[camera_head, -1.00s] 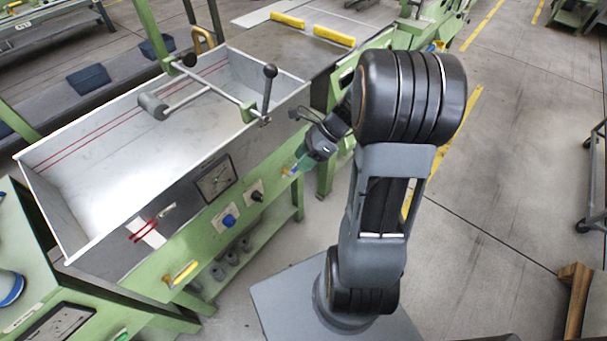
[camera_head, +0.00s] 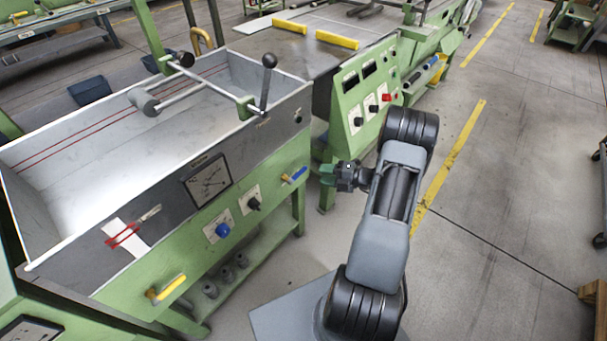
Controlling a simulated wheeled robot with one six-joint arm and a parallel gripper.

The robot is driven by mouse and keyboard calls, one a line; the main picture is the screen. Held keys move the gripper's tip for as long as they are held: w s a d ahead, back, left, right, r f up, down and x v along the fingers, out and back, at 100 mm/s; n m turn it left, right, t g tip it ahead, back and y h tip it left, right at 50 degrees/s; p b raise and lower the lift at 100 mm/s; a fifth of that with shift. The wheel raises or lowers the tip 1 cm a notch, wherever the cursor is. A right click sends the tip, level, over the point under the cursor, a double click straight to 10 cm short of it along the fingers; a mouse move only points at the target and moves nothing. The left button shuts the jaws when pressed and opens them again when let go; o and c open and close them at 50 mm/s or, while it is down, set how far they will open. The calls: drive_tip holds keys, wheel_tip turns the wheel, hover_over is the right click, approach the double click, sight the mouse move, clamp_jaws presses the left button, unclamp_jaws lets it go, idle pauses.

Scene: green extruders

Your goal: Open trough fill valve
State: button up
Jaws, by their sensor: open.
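The long metal trough (camera_head: 215,122) fills the left half of the view, with a green front panel below its wall. A valve with a blue lever (camera_head: 298,174) sits at the panel's right end; its lever slants up to the right. A valve with a yellow lever (camera_head: 166,287) sits at the panel's lower left. I cannot tell from labels which is the fill valve. My gripper (camera_head: 326,174) is open and empty, just right of the blue lever in the picture, with its fingertips pointing left and apart from the lever.
A dial gauge (camera_head: 206,182), a blue knob (camera_head: 222,230) and a black knob (camera_head: 253,203) are on the trough front. A green control panel (camera_head: 367,97) stands behind my arm. A lever with a black ball (camera_head: 268,62) rises at the trough rim.

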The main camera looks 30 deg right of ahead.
sight(298, 174)
drive_tip(key=x, duration=0.8)
drive_tip(key=shift+b, duration=0.45)
drive_tip(key=shift+a, duration=0.1)
drive_tip(key=shift+c, duration=0.3)
clamp_jaws()
